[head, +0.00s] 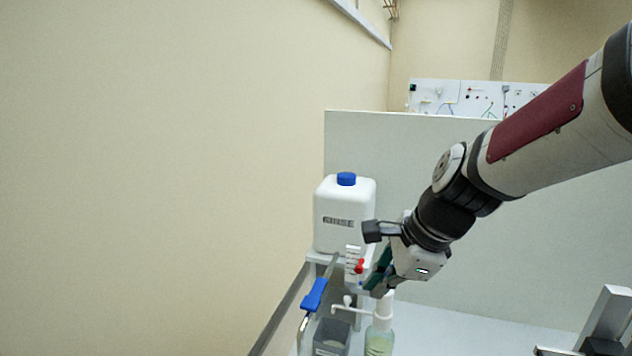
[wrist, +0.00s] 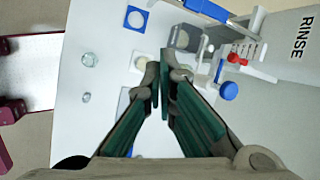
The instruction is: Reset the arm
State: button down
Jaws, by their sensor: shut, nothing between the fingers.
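My gripper (wrist: 161,88) has green-padded fingers, and its tips are together with nothing between them in the wrist view. In the head view my gripper (head: 375,283) hangs in front of the white jug's stand, near the red tap and above the wash bottle. My arm reaches in from the upper right. The fingertips hide part of the bench below in the wrist view.
A white jug with a blue cap (head: 345,215) stands on a raised shelf against the partition (head: 440,160). Its RINSE label (wrist: 301,38) shows in the wrist view. A wash bottle (head: 380,340), a grey container (head: 331,337) and a blue-handled tool (head: 314,294) are close below.

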jog(key=s+d+r+n+t+h, duration=0.1)
jog(key=s+d+n, duration=0.3)
jog(key=s+n, duration=0.4)
jog(key=s+d+r+n+h+b, duration=0.1)
jog(key=s+d+r+n, duration=0.3)
jog(key=s+n, duration=0.4)
jog(key=shift+d+r+n+t+h+b, duration=0.15)
jog(key=shift+r+n+t+h+b, duration=0.2)
jog(key=shift+n+h, duration=0.6)
